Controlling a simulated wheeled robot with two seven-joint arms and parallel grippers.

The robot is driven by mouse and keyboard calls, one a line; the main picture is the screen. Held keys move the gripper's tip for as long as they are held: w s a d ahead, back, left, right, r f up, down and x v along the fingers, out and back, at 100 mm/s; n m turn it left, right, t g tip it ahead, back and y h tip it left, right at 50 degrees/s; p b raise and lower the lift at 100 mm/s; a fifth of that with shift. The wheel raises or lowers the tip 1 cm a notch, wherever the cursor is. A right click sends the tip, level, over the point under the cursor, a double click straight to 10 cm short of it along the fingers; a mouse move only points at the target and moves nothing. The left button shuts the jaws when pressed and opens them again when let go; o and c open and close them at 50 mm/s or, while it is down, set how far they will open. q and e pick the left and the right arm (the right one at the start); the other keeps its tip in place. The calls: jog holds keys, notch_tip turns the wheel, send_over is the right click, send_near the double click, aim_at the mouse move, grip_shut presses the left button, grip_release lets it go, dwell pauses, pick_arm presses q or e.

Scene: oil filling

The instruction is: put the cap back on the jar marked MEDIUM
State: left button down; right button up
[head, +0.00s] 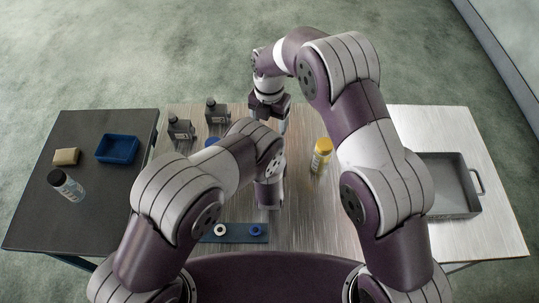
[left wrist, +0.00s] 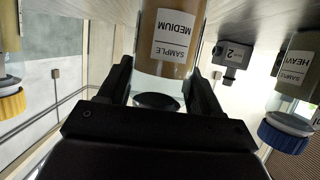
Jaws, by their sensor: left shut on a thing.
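The jar marked MEDIUM (left wrist: 170,45) holds brown liquid and appears upside down in the left wrist view, straight ahead of my left gripper (left wrist: 160,98). My left gripper is shut on a dark round cap (left wrist: 157,101), at the mouth end of the jar. I cannot tell whether the cap touches the rim. In the head view my left arm hides the MEDIUM jar and the left fingertips. My right gripper (head: 268,107) points down over the back middle of the table; its finger opening cannot be made out.
The jar marked HEAVY (left wrist: 298,75) has a blue cap; a yellow-capped jar (head: 321,155) stands on the other side. A grey tray (head: 450,180) is at right.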

jog(key=shift+s+r, duration=0.1)
jog(key=shift+r, duration=0.1)
jog(key=shift+f, duration=0.1)
notch_tip(320, 180, down, 8)
jog(key=shift+r, duration=0.1)
dwell(0.4)
jog(key=c, duration=1.1)
jog(key=m, duration=0.3)
jog(key=o, duration=1.1)
